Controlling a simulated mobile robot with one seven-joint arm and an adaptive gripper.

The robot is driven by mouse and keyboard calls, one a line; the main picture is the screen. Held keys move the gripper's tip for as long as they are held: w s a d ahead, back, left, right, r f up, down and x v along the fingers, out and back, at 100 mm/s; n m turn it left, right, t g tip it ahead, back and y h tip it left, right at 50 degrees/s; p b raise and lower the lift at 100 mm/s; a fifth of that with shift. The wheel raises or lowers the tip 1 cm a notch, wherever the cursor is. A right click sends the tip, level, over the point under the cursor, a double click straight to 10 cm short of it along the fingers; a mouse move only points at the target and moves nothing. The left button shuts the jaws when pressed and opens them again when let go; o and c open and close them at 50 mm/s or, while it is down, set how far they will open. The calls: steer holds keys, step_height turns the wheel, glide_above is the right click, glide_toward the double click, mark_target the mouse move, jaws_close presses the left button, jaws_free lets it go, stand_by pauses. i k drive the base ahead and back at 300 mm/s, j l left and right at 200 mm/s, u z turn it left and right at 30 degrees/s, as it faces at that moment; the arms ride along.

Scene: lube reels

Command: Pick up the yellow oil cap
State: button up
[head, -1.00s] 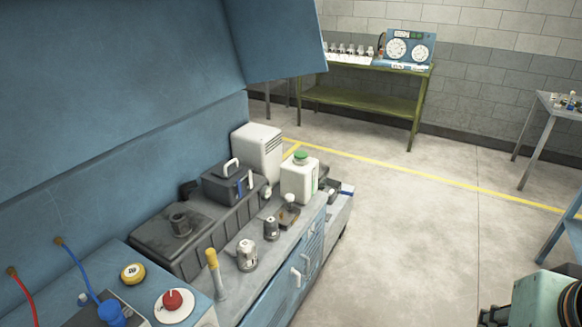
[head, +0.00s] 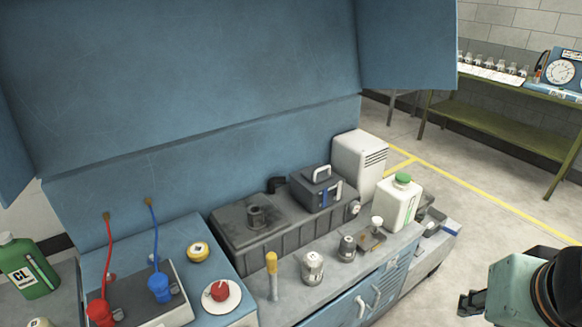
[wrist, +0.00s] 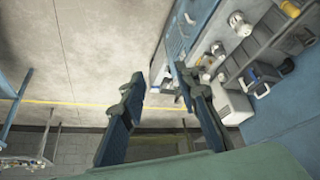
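The yellow oil cap (head: 198,252) is a round yellow piece with a pale top. It lies on the blue cabinet top at the left in the head view, behind a red knob on a white disc (head: 221,294). My gripper (head: 472,304) is at the lower right of the head view, partly cut off and far from the cap. In the wrist view my gripper (wrist: 160,84) has its two fingers spread apart with nothing between them. I cannot make out the cap for certain in the wrist view.
Red (head: 101,311) and blue (head: 159,286) nozzles on hoses stand left of the cap. A yellow-handled tool (head: 272,273), metal cans (head: 312,267) and a white bottle (head: 399,203) stand to its right. A blue panel (head: 200,80) overhangs behind.

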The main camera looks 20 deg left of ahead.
mark_target(198, 252)
steer(key=i+u, duration=0.1)
steer(key=u, duration=0.3)
steer(key=i+u, duration=0.15)
steer(key=u, duration=0.25)
steer(key=i+u, duration=0.1)
steer(key=u, duration=0.3)
